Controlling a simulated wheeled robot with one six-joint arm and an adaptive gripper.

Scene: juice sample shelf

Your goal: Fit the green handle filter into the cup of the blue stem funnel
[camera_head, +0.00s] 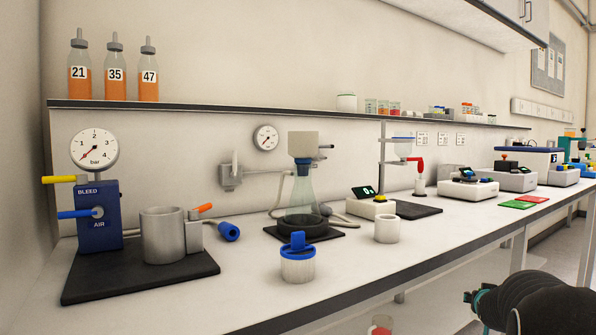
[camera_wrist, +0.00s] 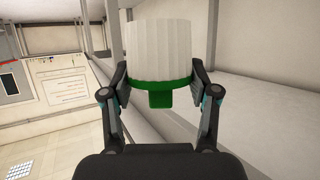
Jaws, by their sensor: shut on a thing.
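The green handle filter is a white pleated cup (camera_wrist: 166,50) with a green rim and a green handle tab (camera_wrist: 161,98). In the wrist view my gripper (camera_wrist: 160,84) is shut on it, one finger on each side of the green rim. The handle points toward my palm. In the head view the blue stem funnel (camera_head: 303,145) has a pale cup and stands upright in the neck of a clear flask on a dark base. The inside of its cup is hidden. My arm shows at the lower right of the head view, apart from the funnel.
A blue pressure unit (camera_head: 98,222) and a grey vessel (camera_head: 163,238) stand left. A shelf (camera_head: 230,107) runs above. The counter's front edge is mostly clear.

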